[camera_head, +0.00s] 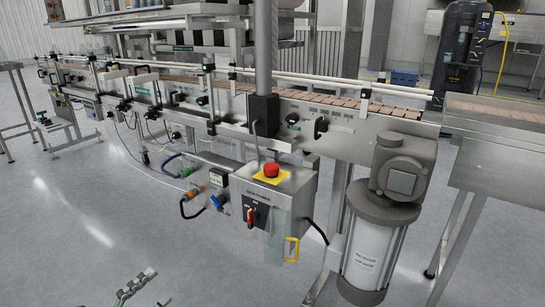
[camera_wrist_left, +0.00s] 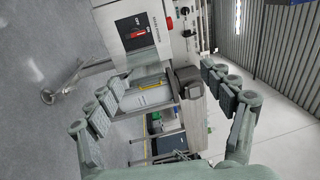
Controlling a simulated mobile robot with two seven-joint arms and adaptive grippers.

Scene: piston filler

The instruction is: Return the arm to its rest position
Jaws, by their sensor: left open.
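My left gripper (camera_head: 138,290) shows at the bottom left of the head view, low in front of the machine and well apart from it. In the left wrist view its two padded fingers (camera_wrist_left: 168,98) are spread wide, with nothing between them. The control box (camera_head: 265,200) with a red emergency button (camera_head: 271,170) on a yellow plate and a red rotary switch (camera_head: 251,217) hangs under the conveyor. The control box also shows at the top of the left wrist view (camera_wrist_left: 133,32), beyond the fingers. My right gripper is in neither view.
The conveyor (camera_head: 330,105) runs across the head view on metal legs. A motor (camera_head: 400,180) and a white cylinder (camera_head: 372,255) hang at the right. Plugs and cables hang beside the control box. The grey floor (camera_head: 70,220) at the left is clear.

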